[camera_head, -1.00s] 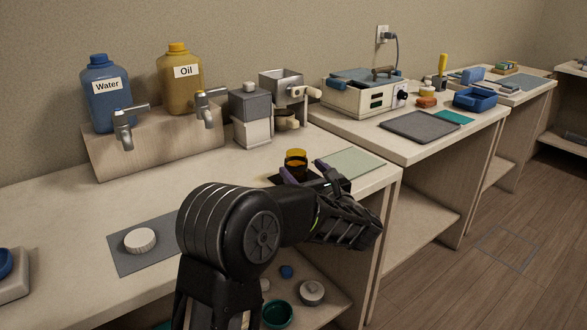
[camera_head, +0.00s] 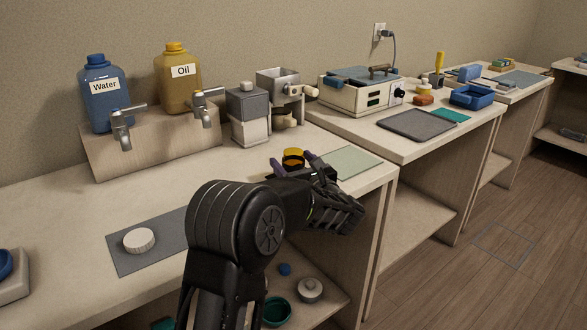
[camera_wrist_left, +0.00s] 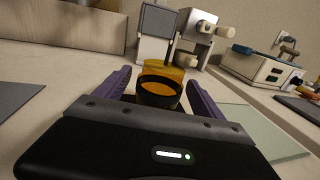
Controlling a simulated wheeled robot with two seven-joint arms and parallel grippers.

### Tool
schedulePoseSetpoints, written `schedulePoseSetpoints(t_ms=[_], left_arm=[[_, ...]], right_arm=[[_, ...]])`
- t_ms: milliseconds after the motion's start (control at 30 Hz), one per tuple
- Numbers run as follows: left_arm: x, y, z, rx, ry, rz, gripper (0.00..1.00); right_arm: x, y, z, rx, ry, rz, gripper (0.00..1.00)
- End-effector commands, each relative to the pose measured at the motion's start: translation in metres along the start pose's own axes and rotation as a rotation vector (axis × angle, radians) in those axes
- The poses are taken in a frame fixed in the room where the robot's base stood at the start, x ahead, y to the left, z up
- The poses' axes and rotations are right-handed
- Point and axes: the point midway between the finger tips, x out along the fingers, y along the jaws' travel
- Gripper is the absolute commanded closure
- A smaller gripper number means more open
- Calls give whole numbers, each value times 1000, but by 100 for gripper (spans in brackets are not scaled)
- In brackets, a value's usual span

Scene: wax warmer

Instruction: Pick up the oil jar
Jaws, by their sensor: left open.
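A small amber jar (camera_head: 293,156) with a dark band, which I take as the oil jar, stands on the near counter in front of the grey-and-white grinder. It also shows in the left wrist view (camera_wrist_left: 162,70), upright, with its open round rim towards me. My left gripper (camera_head: 291,163) is open, with its purple fingers on either side of the jar. In the left wrist view the fingers (camera_wrist_left: 158,82) flank the jar, and I cannot tell whether they touch it. The jar's lower part is hidden behind the gripper body.
A yellow Oil jug (camera_head: 178,90) and a blue Water jug (camera_head: 103,100) stand with taps on a wooden stand. The grinder (camera_head: 249,115) is behind the jar. A pale green mat (camera_head: 350,162) lies to its right. A white lid (camera_head: 139,240) lies on a grey mat.

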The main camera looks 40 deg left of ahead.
Motion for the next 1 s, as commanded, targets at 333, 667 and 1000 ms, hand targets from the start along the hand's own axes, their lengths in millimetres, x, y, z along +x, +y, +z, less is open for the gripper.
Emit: schedulePoseSetpoints(t_ms=[333,667,1000], left_arm=[[33,1,1,0,-1,0,21],[32,1,1,-1,0,0,21],[32,1,1,-1,0,0,33]], right_arm=[[-8,-3,0,0,0,0,64],[-8,-3,0,0,0,0,64],[-8,-3,0,0,0,0,64]])
